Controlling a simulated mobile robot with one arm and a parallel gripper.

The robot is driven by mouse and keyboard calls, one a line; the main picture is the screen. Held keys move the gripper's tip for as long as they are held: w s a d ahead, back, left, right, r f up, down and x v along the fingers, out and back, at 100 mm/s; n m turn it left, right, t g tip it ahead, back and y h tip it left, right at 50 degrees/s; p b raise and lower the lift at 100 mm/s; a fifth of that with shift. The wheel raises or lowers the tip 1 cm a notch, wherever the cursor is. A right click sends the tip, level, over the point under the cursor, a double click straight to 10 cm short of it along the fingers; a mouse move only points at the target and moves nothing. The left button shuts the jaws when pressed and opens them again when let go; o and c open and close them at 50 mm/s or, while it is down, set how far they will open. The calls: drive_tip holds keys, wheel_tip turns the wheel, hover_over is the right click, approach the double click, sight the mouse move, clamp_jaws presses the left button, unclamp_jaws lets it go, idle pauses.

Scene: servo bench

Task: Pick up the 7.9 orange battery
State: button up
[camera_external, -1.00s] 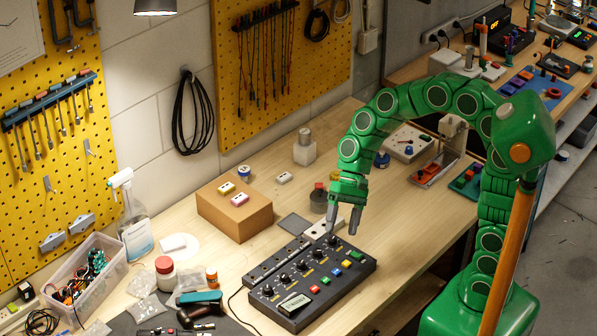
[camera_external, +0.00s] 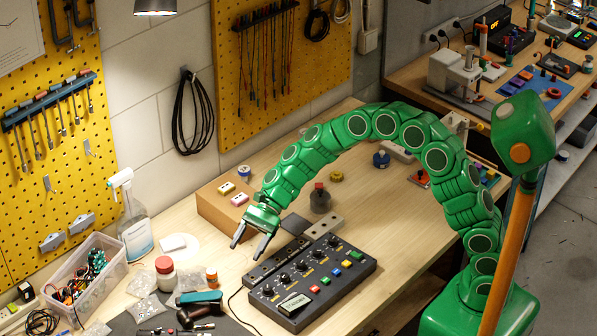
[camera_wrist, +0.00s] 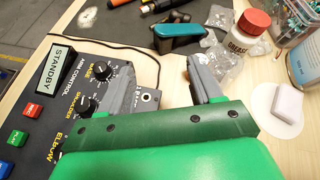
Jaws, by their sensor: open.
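I cannot make out a battery marked 7.9 in either view. My gripper (camera_external: 247,250) is open and empty. Its fingers point down above the bench, in front of the box and at the left end of the black control panel (camera_external: 333,275). In the wrist view, the control panel (camera_wrist: 28,103) is at the left, and nothing lies between the fingers. My arm hides part of the bench behind it.
A dark cylinder with a red top (camera_external: 320,199) stands right of the gripper.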

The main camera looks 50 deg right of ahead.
sight(208, 277)
drive_tip(key=w+a+f+m, duration=0.1)
drive_tip(key=w+f, duration=0.1)
drive_tip(key=w+a+f+m, duration=0.1)
drive_tip(key=w+a+f+m+t+y, duration=0.1)
drive_tip(key=w+a+f, duration=0.1)
drive_tip(key=shift+w+f+m, duration=0.3)
drive_tip(key=shift+f, duration=0.05)
drive_tip(key=shift+w+x, duration=0.1)
drive_tip(key=shift+x, duration=1.85)
drive_tip(key=shift+w+x, duration=0.15)
drive_tip(key=shift+x, duration=1.8)
drive_tip(key=shift+a+r, duration=0.1)
drive_tip(key=shift+r, duration=0.1)
drive_tip(key=c, duration=1.1)
drive_tip(key=shift+r, duration=0.1)
